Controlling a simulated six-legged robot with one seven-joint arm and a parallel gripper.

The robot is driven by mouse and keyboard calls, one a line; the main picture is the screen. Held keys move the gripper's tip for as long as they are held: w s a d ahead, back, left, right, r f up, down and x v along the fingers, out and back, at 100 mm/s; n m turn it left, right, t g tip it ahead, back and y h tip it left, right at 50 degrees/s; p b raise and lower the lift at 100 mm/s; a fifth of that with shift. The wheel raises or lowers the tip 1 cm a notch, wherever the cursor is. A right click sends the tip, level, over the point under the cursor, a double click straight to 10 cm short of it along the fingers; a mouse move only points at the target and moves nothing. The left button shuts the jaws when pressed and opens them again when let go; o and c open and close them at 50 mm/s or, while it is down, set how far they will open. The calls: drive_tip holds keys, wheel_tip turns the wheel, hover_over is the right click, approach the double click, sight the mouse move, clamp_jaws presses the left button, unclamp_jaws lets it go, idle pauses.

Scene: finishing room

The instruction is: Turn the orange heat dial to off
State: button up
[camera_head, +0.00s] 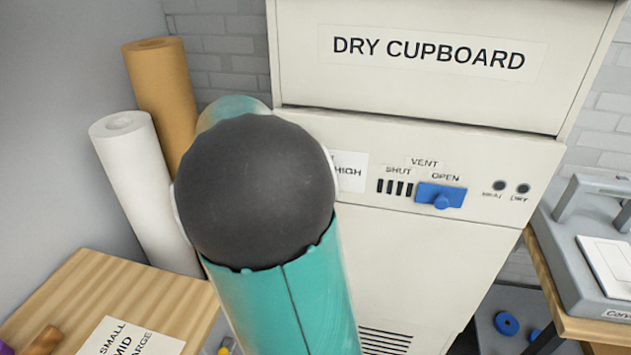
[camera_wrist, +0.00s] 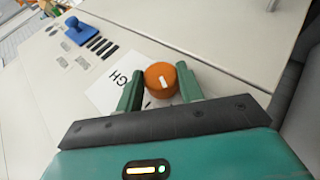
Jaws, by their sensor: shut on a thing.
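The orange heat dial (camera_wrist: 161,77) shows in the wrist view, a round knob with a short white mark on its face. My gripper (camera_wrist: 158,74) has one green finger on each side of the dial and is shut on it. In the head view my teal arm hides the dial and gripper; only the HIGH end of the label (camera_head: 349,172) shows. No "off" wording is visible.
The dry cupboard (camera_head: 420,240) carries a blue vent slider (camera_head: 440,196), at OPEN, right of my arm. Two dark round indicators (camera_head: 511,187) sit further right. White and tan rolls (camera_head: 140,185) and a wooden bench (camera_head: 80,290) stand left. A grey case (camera_head: 575,235) stands right.

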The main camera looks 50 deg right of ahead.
drive_tip(key=o, duration=1)
drive_tip(key=shift+w, duration=0.1)
drive_tip(key=v, duration=1.3)
drive_tip(key=shift+w+a+r, duration=0.2)
drive_tip(key=shift+a+r, duration=0.05)
drive_tip(key=shift+a, duration=0.05)
drive_tip(key=s+a+f+n+t+y, duration=0.2)
drive_tip(key=s+a+n+t, duration=0.1)
drive_tip(key=a, duration=0.6)
drive_tip(key=s+a+f+n+t+y, duration=0.3)
drive_tip(key=s+a+n+t, duration=0.1)
drive_tip(key=a, duration=0.5)
drive_tip(key=s+a+f+n+t+y, duration=0.2)
drive_tip(key=s+a+n+t, duration=0.1)
drive_tip(key=a, duration=0.6)
drive_tip(key=shift+s+a+f+n+t+y, duration=0.15)
drive_tip(key=shift+a+f+n+t+y, duration=0.2)
drive_tip(key=shift+n+t, duration=0.3)
